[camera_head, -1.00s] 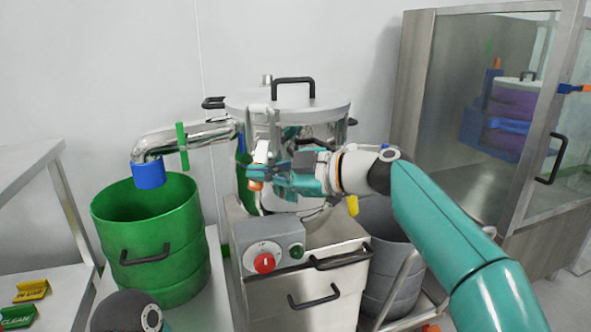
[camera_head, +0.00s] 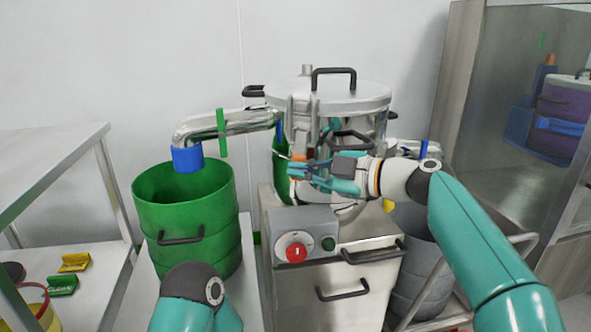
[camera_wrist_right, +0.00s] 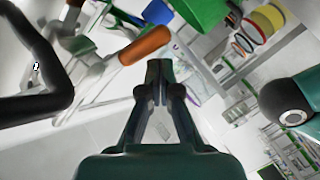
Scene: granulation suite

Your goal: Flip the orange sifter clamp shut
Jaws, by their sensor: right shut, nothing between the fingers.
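The sifter (camera_head: 345,100) is a steel drum with a lid and black handle, standing behind the control box. Its clamp has an orange handle (camera_head: 299,157) at the drum's front, partly hidden by my gripper. In the right wrist view the orange handle (camera_wrist_right: 145,45) sticks out from a pale metal arm, just beyond and left of my fingertips. My right gripper (camera_head: 291,172) is shut and empty, beside the handle; it also shows in the wrist view (camera_wrist_right: 160,75). I cannot tell whether it touches the handle. My left gripper is out of view.
A steel pipe with a blue end (camera_head: 187,160) hangs over an open green drum (camera_head: 190,215) at left. The control box (camera_head: 310,222) has a red knob. A steel table (camera_head: 50,150) is at far left, a glass-fronted cabinet (camera_head: 530,180) at right.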

